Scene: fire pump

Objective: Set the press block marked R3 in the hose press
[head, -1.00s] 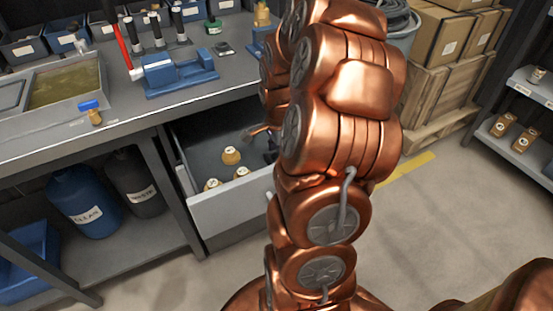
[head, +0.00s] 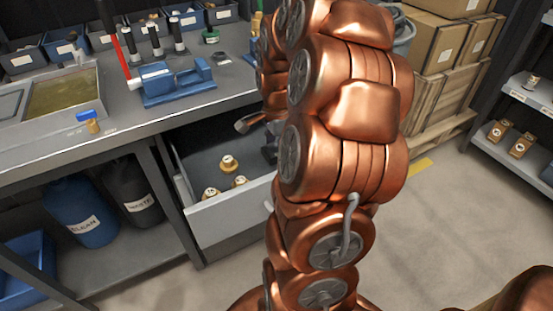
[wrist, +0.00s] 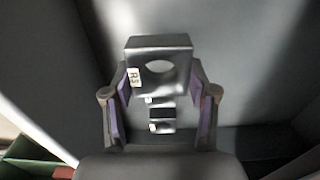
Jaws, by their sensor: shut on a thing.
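In the wrist view, a dark grey press block (wrist: 160,68) with a rounded opening and a white label reading R3 sits between the fingers of my gripper (wrist: 160,105), which is shut on it. Another small dark piece (wrist: 162,119) shows just below the block in that view. In the head view, my gripper (head: 268,143) is mostly hidden behind my arm, over the open drawer (head: 235,221). A blue bench device (head: 178,83) with a red lever beside it stands on the workbench; it looks like the hose press. Its seat is not clear from here.
Several brass fittings (head: 229,162) lie in the drawer. The workbench (head: 130,113) also carries a shallow tray (head: 80,92), a blue-topped brass piece (head: 88,120) and bins along the back. Cardboard boxes (head: 440,40) and a shelf (head: 510,150) stand to the right.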

